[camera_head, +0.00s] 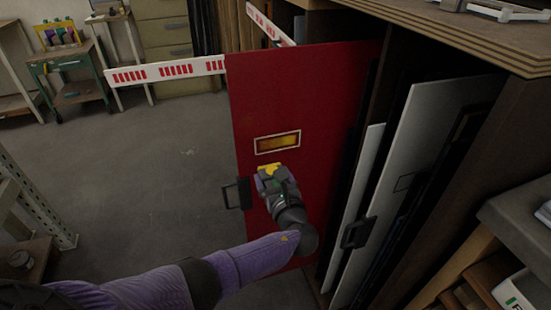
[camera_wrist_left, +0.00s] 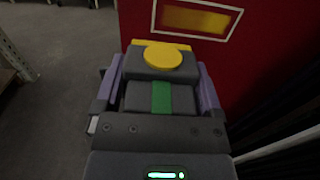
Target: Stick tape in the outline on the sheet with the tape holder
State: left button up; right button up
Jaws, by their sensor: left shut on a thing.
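The red sheet (camera_head: 270,95) stands upright at the front of a rack. A white rectangular outline (camera_head: 262,151) on it encloses a yellow-orange strip (camera_head: 282,142). The outline also shows at the top of the left wrist view (camera_wrist_left: 232,36), with the strip inside it (camera_wrist_left: 195,19). My left gripper (camera_head: 270,175) is shut on the tape holder (camera_head: 268,168), just below the outline. In the left wrist view the holder has a yellow disc (camera_wrist_left: 170,57) and a dark grey body between my fingers. Whether it touches the sheet cannot be told. My right gripper is not in view.
The sheet has a black handle (camera_head: 238,194) on its left edge. A white sheet (camera_head: 425,135) with a handle stands behind it in the rack. A red-and-white barrier (camera_head: 165,71) reaches left from the red sheet. The floor (camera_head: 150,165) at left is mostly clear.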

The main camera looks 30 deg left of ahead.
pick_arm(q)
jog(key=o, duration=0.9)
jog(key=c, duration=0.9)
jog(key=shift+w+a, duration=0.1)
jog(key=b+x, duration=0.3)
jog(key=x, duration=0.3)
jog(key=shift+w+a+r+b, duration=0.1)
jog(key=shift+w+a+b, duration=0.15)
jog(key=shift+b, duration=0.15)
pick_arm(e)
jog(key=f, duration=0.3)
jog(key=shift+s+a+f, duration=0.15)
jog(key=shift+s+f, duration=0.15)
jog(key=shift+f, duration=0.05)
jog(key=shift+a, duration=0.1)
